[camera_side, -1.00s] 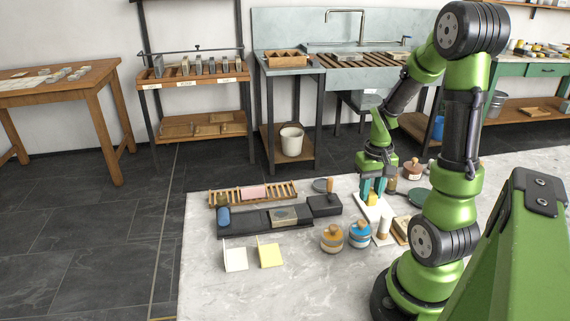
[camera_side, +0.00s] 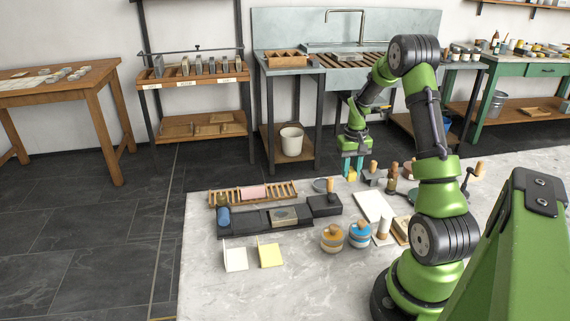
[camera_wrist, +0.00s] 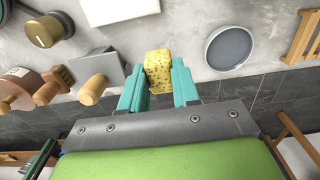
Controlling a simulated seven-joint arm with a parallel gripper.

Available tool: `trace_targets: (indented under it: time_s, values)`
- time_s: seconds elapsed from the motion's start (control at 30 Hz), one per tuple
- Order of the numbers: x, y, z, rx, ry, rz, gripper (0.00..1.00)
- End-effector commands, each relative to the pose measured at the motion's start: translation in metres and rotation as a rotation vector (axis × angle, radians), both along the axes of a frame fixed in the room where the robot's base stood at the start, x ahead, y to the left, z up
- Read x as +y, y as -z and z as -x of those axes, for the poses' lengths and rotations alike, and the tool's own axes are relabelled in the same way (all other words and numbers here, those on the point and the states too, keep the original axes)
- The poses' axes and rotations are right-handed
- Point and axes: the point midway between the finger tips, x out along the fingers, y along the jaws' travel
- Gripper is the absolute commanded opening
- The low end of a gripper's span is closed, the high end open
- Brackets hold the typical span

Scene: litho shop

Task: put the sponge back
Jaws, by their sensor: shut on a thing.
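My gripper (camera_side: 353,167) is shut on the sponge, a yellow, dark-speckled block. The sponge (camera_wrist: 158,72) sits between my two teal fingers (camera_wrist: 158,86) in the wrist view. In the side view only a small yellow part of it shows low between the fingers. My gripper is raised near the far edge of the pale stone table. A round grey dish (camera_wrist: 230,47) with a pale rim lies to the right of the sponge in the wrist view and looks empty.
A white slab (camera_side: 374,207) lies in front of my gripper. Wooden-handled tools and jars stand to its right.

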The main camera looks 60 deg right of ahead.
Motion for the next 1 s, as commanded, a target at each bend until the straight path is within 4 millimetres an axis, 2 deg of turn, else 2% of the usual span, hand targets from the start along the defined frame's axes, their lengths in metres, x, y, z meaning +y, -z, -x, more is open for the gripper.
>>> trace_targets:
  time_s: [0.1,0.47,0.5,0.67,1.0]
  values:
    - [0.0,0.017,0.001,0.001,0.0,-0.001,0.06]
    - [0.0,0.02,0.0,0.0,0.0,0.0,0.06]
    - [0.0,0.021,0.0,-0.001,0.0,0.001,0.32]
    - [0.0,0.02,0.0,-0.001,0.0,0.001,0.56]
    - [0.0,0.017,0.0,-0.001,0.0,0.003,0.56]
